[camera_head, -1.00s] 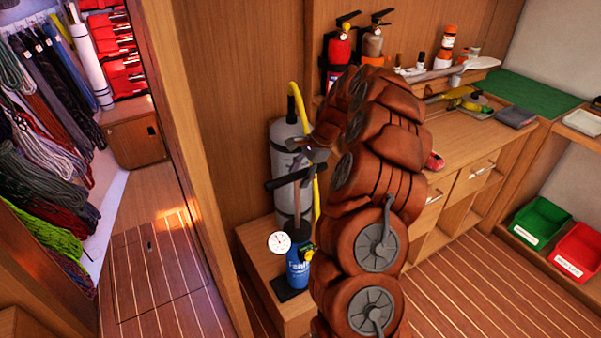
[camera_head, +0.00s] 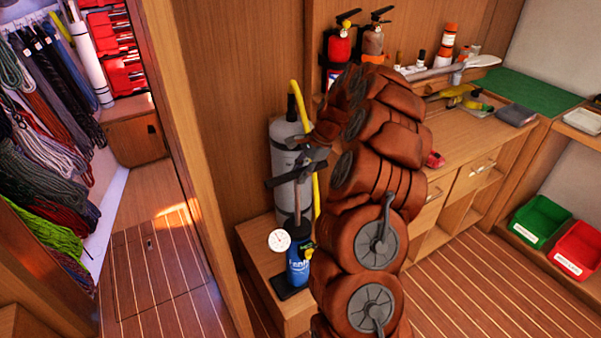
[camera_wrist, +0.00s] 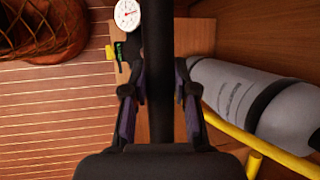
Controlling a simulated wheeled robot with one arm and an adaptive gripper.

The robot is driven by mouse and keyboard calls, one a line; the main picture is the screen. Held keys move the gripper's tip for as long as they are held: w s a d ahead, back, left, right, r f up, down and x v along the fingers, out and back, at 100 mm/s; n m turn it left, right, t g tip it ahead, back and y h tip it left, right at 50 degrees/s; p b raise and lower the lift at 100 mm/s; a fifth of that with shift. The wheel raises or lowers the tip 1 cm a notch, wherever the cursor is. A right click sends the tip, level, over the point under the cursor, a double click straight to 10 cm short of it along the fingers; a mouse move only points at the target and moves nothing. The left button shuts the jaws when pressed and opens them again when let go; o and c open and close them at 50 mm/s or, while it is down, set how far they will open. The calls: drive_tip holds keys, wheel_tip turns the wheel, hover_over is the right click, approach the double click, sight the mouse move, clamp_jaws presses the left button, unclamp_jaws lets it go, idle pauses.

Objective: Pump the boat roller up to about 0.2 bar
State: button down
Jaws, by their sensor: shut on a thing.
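A blue hand pump (camera_head: 298,268) stands upright on a low wooden step, with a raised rod and a black crossbar handle (camera_head: 277,183). A round white gauge (camera_head: 279,240) sits beside it; its reading is too small to make out. My gripper (camera_head: 314,163) is shut on the pump handle, which runs between the fingers in the wrist view (camera_wrist: 159,50). The gauge also shows there at the top (camera_wrist: 127,13). A grey cylinder, apparently the boat roller (camera_head: 288,150), stands behind the pump, with a yellow hose (camera_head: 304,125) beside it. My arm hides part of this area.
Green (camera_head: 540,217) and red (camera_head: 578,246) bins sit low at the right. Coiled lines (camera_head: 45,130) hang at the left. The plank floor (camera_head: 470,290) is clear.

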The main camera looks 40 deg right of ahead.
drive_tip(key=b, duration=0.7)
approach(294, 224)
drive_tip(key=x, duration=0.4)
drive_tip(key=shift+w+a+f, duration=0.1)
drive_tip(key=shift+f, duration=0.3)
drive_tip(key=c, duration=1.2)
unclamp_jaws()
drive_tip(key=shift+c, duration=0.2)
drive_tip(key=o, duration=0.4)
drive_tip(key=shift+c, duration=0.2)
drive_tip(key=v, duration=1.2)
